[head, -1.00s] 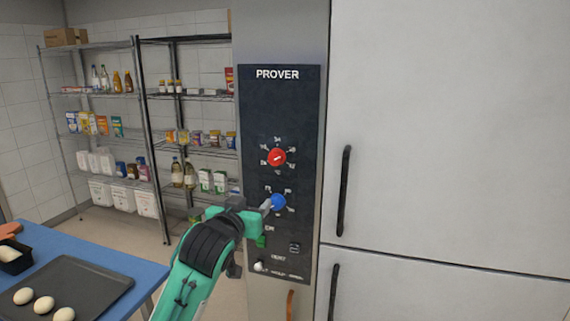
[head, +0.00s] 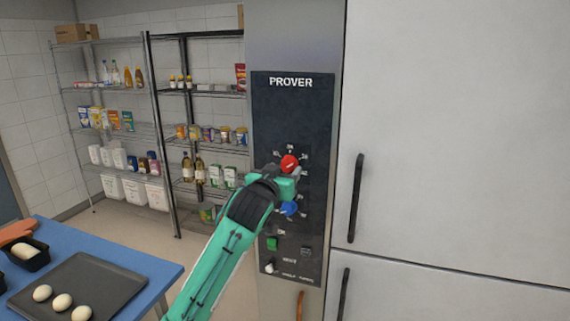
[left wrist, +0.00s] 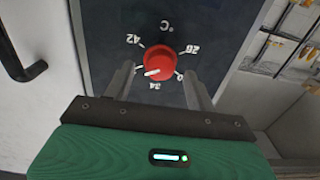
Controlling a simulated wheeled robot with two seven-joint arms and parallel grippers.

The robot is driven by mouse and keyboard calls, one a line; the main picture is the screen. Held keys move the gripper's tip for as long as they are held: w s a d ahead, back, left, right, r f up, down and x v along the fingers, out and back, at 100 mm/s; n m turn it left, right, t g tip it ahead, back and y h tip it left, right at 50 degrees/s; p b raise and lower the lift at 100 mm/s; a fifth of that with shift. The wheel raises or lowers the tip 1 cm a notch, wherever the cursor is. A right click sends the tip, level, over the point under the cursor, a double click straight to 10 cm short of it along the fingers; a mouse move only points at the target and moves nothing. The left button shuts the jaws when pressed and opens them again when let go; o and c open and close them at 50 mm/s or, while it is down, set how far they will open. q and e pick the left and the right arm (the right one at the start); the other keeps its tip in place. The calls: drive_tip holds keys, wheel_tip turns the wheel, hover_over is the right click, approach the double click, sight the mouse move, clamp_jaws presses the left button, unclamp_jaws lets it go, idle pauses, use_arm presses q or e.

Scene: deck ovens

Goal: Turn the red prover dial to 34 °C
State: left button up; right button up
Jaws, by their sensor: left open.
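The red prover dial (head: 289,163) is on the dark prover panel (head: 318,130), above a blue dial (head: 289,208). In the head view the gripper (head: 284,172) partly covers the dial's surroundings.
Below the dials are a green switch (head: 272,243) and a small white knob (head: 269,267). Fridge-like doors with a black handle (head: 355,198) stand to the right. A blue table (head: 150,268) with a dark tray of dough balls is at lower left, shelves behind.

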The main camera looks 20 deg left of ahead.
use_arm(q)
drive_tip(key=shift+w, duration=0.85)
drive_tip(key=c, duration=1)
use_arm(e)
drive_tip(key=shift+s+d+r, duration=0.25)
drive_tip(key=shift+d+r, duration=0.1)
drive_tip(key=shift+d, duration=0.2)
use_arm(q)
drive_tip(key=shift+n, duration=0.3)
